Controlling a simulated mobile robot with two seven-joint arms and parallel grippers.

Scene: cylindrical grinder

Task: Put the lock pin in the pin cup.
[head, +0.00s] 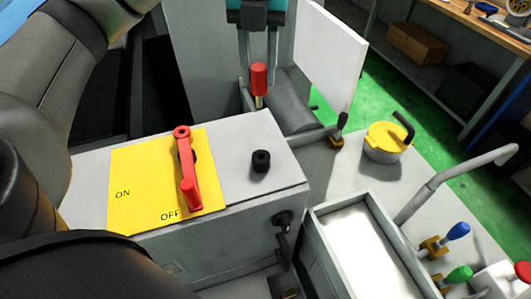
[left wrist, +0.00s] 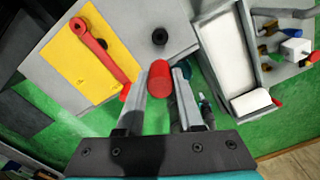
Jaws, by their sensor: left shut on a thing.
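My left gripper (head: 260,62) is at the top centre of the head view, pointing down. It is shut on the lock pin (head: 259,80), which has a red cylindrical grip and a brass-coloured lower end. The pin hangs roughly upright, clear of the grey cabinet top. In the left wrist view the pin's red grip (left wrist: 159,76) sits between the fingertips. A small black cylinder (head: 261,161), which looks like the pin cup, stands on the cabinet top below the pin in the picture; it also shows in the left wrist view (left wrist: 160,37). My right gripper is not in view.
A yellow ON/OFF plate (head: 128,190) with a red lever (head: 187,170) is left of the black cylinder. A yellow-topped pot (head: 386,142), a white-filled tray (head: 352,245) and a bent grey pipe (head: 440,180) stand to the right. The cabinet top around the cylinder is clear.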

